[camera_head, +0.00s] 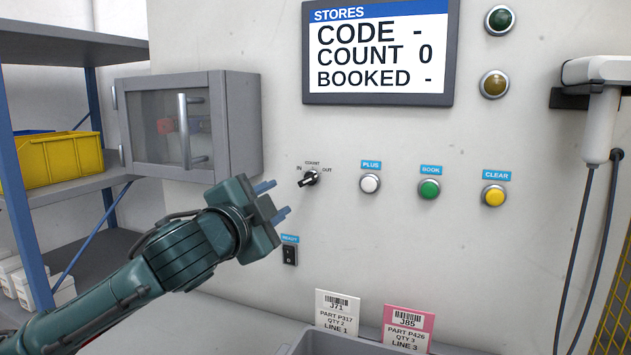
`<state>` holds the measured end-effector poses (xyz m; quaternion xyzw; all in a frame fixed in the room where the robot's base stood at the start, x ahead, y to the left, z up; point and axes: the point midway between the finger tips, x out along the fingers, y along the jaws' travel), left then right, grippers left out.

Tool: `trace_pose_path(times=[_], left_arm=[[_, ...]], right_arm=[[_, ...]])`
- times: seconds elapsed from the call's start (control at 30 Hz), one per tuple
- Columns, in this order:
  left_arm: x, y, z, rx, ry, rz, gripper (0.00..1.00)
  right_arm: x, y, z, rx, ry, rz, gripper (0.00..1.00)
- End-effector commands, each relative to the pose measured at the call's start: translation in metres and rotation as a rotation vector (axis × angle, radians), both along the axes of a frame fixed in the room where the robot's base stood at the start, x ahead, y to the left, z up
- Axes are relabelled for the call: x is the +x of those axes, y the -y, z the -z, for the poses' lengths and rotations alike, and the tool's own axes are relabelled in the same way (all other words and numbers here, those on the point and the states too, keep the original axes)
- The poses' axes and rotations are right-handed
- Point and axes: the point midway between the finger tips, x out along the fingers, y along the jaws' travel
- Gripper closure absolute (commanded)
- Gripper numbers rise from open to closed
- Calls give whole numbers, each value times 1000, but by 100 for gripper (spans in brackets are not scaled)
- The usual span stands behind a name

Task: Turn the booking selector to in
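The booking selector (309,179) is a small black knob on the pale panel, with the labels IN at its left, COUNT above and OUT at its right. Its bar lies slanted, from lower left to upper right; I cannot tell for sure which label it marks. My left gripper (274,200) is just left of and below the selector in the picture, with its two blue-grey fingers apart and nothing between them. It does not appear to touch the knob. The screen (378,52) reads CODE -, COUNT 0, BOOKED -. My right gripper is not in view.
White PLUS (370,184), green BOOK (429,189) and yellow CLEAR (494,195) buttons sit right of the selector. A black READY switch (290,255) is below my gripper. A grey cabinet (235,125) juts out at left. Tags and a grey bin (350,343) stand below.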

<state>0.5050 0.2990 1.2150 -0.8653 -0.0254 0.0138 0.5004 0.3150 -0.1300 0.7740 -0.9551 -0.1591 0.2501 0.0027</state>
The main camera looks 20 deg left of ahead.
Motion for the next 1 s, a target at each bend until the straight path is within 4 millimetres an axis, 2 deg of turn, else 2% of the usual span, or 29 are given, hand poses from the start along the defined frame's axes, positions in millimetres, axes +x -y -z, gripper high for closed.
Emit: trace_pose_path(times=[0.17,0.4,0.6,0.8,1.0], left_arm=[[25,-1,-1,-3,-2,0,66],[77,-4,-2,-5,-2,0,66],[110,-6,-1,-3,-2,0,66],[126,-7,0,-1,-2,0,66],[128,-7,1,0,-1,0,66]], right_arm=[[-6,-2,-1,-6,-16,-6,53],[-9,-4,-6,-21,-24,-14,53],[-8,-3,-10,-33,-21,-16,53],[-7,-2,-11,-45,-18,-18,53],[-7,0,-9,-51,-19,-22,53]])
